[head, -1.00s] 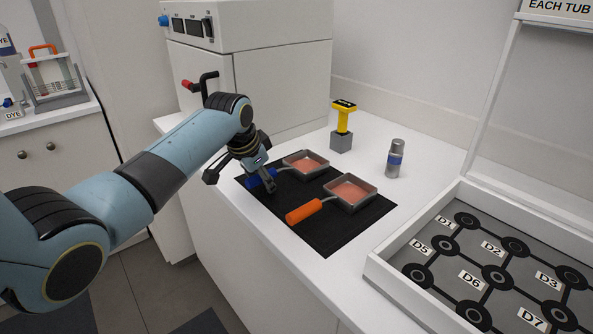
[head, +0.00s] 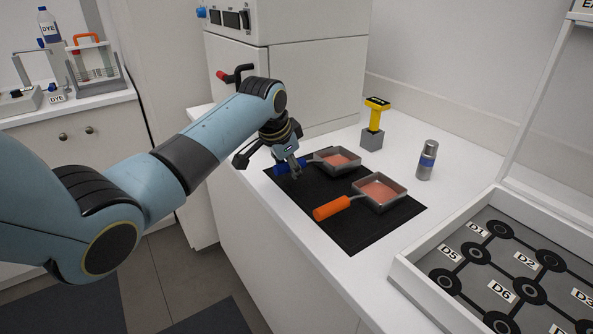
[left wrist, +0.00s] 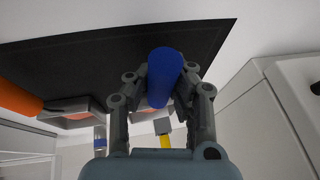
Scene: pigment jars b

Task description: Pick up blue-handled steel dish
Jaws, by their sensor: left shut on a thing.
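The blue-handled steel dish (head: 337,161) is a small square pan with pinkish-orange content, at the far side of the black mat (head: 343,233). My left gripper (head: 290,168) is shut on its blue handle. The left wrist view shows the blue handle (left wrist: 163,72) between both fingers of the gripper (left wrist: 165,86). The fingers partly hide the handle in the head view. Whether the dish is clear of the mat I cannot tell for sure. My right gripper is not in view.
An orange-handled dish (head: 381,191) lies close by on the mat. A yellow-topped stamp-like tool (head: 374,125) and a blue-banded grey jar (head: 427,160) stand behind. A labelled white tray (head: 420,279) is at right. A white cabinet (head: 300,80) stands behind the arm.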

